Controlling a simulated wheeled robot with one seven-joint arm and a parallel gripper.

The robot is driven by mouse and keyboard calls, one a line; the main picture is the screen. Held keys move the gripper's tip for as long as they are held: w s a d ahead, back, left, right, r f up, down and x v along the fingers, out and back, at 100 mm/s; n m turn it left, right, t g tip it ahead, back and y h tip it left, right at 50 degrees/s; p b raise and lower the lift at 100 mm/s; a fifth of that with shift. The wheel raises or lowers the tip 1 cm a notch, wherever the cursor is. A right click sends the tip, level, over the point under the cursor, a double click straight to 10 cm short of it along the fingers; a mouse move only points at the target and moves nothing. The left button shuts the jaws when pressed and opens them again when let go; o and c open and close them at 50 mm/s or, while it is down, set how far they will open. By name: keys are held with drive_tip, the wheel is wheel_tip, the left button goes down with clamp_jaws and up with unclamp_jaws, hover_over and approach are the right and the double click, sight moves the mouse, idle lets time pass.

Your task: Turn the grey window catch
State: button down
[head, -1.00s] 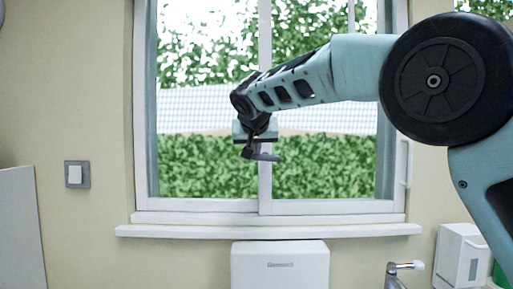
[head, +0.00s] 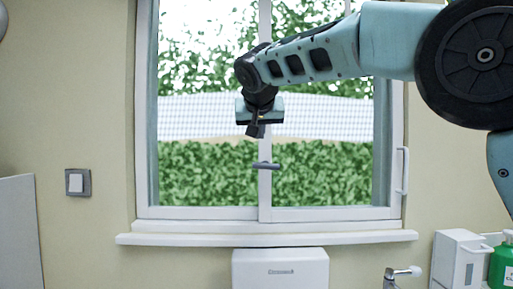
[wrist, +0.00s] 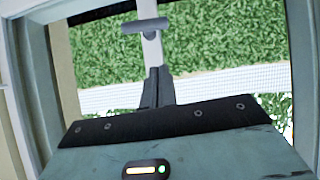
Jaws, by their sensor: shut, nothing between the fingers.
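The grey window catch (head: 265,165) sits on the white upright bar in the middle of the window. Its handle lies crosswise, about level, in the head view. In the wrist view the catch (wrist: 145,26) shows near the top, beyond the fingertips, its bar across the white upright. My gripper (head: 256,131) hangs just above the catch in the head view, apart from it. In the wrist view the dark fingers of my gripper (wrist: 157,72) are together with nothing between them.
The white window frame (head: 140,110) and sill (head: 267,239) surround the glass. A white dispenser box (head: 280,268) is below the sill. A tap (head: 400,273), another white box (head: 458,258) and a green bottle (head: 502,265) stand at lower right. A wall switch (head: 77,182) is left.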

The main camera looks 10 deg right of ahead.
drive_tip(key=b+v, duration=0.1)
drive_tip(key=v, duration=0.3)
drive_tip(key=shift+s+d+r, duration=0.1)
drive_tip(key=shift+s+r, duration=0.1)
drive_tip(key=shift+s, duration=0.2)
drive_tip(key=s+a+f+n+g+y, duration=0.25)
drive_tip(key=s+f, duration=0.45)
drive_tip(key=f, duration=0.4)
drive_tip(key=s+a+f+n+g+y, duration=0.1)
drive_tip(key=s+a+f+n+g, duration=0.4)
drive_tip(key=f, duration=0.6)
drive_tip(key=s+d+f+g, duration=0.1)
drive_tip(key=s+d+f, duration=0.1)
drive_tip(key=s+f, duration=0.4)
drive_tip(key=s+d+f+n+g, duration=0.1)
drive_tip(key=s+f, duration=0.5)
drive_tip(key=s, duration=0.6)
drive_tip(key=s+d+f+n+g, duration=0.1)
drive_tip(key=s+d+f, duration=0.2)
drive_tip(key=s+f, duration=0.4)
drive_tip(key=s, duration=0.2)
drive_tip(key=shift+s, duration=0.4)
